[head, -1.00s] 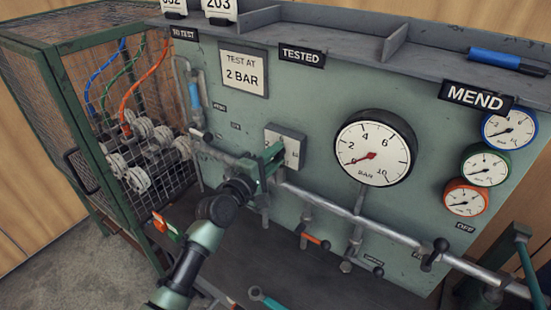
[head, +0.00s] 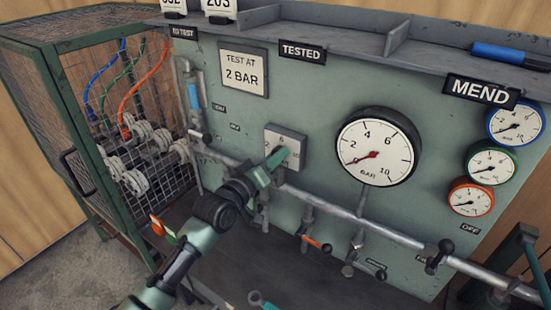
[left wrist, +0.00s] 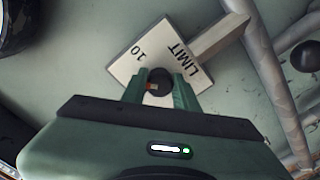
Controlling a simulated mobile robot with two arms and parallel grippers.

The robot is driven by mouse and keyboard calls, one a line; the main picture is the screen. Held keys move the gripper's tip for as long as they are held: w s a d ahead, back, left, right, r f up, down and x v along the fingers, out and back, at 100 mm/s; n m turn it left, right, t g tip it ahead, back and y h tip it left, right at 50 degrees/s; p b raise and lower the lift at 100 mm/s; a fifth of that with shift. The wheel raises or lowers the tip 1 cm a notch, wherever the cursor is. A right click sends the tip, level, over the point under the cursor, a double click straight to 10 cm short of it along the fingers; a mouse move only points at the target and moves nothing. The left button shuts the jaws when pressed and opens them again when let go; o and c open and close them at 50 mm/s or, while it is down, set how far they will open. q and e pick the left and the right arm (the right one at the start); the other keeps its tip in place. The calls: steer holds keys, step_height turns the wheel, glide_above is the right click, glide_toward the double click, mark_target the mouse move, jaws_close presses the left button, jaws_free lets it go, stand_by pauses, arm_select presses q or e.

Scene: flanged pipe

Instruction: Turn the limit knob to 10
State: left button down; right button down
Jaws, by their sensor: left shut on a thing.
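The limit knob (left wrist: 160,82) is a dark round knob on a pale plate marked LIMIT and 10 (left wrist: 128,66). My left gripper (left wrist: 159,90) is shut on the knob, one finger on each side of it. A small orange mark shows on the knob beside the left finger; which number it points at I cannot tell. In the head view the plate (head: 292,136) shows a 6 at its top and a 10 at its right, and my left gripper (head: 274,160) covers the knob. My right gripper is not in view.
A large pressure gauge (head: 376,147) sits right of the plate, its red needle at the low end. A metal pipe (head: 345,212) with valve handles runs below. A wire cage (head: 80,120) with fittings and coloured hoses stands at the left.

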arm_select(q)
steer(key=shift+a+f+m, duration=0.1)
steer(key=shift+f+m, duration=0.05)
steer(key=shift+m, duration=3.85)
steer(key=c, duration=1.1)
jaws_free()
steer(key=v, duration=0.7)
steer(key=shift+s+a+b, duration=0.25)
steer(key=shift+s+b, duration=0.05)
